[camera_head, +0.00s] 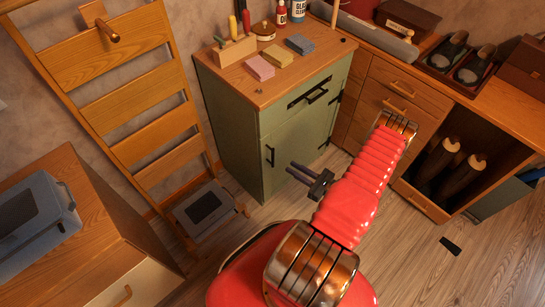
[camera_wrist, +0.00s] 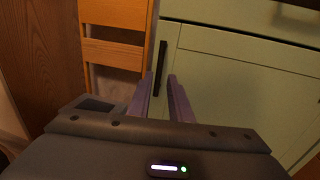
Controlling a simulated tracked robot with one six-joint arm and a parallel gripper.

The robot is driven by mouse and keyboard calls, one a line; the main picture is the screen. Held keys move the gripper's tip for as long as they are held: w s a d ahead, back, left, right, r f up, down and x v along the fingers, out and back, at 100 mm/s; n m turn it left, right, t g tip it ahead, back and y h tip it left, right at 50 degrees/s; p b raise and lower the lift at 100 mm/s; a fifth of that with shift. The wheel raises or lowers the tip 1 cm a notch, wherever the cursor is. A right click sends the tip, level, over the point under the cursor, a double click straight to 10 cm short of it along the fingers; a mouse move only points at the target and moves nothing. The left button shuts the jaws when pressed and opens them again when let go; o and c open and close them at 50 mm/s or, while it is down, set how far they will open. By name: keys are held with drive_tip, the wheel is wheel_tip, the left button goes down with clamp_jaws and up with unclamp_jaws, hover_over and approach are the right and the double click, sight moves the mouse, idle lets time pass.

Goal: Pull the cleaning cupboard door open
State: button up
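The cleaning cupboard (camera_head: 233,136) is a green cabinet with a wooden top. Its door (camera_head: 298,146) looks shut and has a dark vertical bar handle (camera_head: 270,156) near its left edge. My gripper (camera_head: 289,172) is in front of the door, its two fingers apart with nothing between them in the head view. In the wrist view the handle (camera_wrist: 161,68) stands ahead of the gripper (camera_wrist: 160,82), roughly in line with the gap between the fingers. The handle seems apart from the fingers; the exact distance is hard to tell.
A drawer with a dark handle (camera_head: 317,95) is above the door. Sponges (camera_head: 279,56) and bottles stand on top. A wooden ladder-like rack (camera_head: 133,101) and a grey-topped step (camera_head: 203,207) are to the left. A wooden cabinet (camera_head: 375,95) adjoins on the right. Bare floor lies in front.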

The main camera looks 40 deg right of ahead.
hover_over(273, 165)
drive_tip(key=shift+w+d, duration=0.25)
idle(0.4)
drive_tip(key=shift+c, duration=0.6)
clamp_jaws()
drive_tip(key=shift+a, duration=0.2)
drive_tip(key=shift+s+d, duration=0.1)
drive_tip(key=shift+d, duration=0.05)
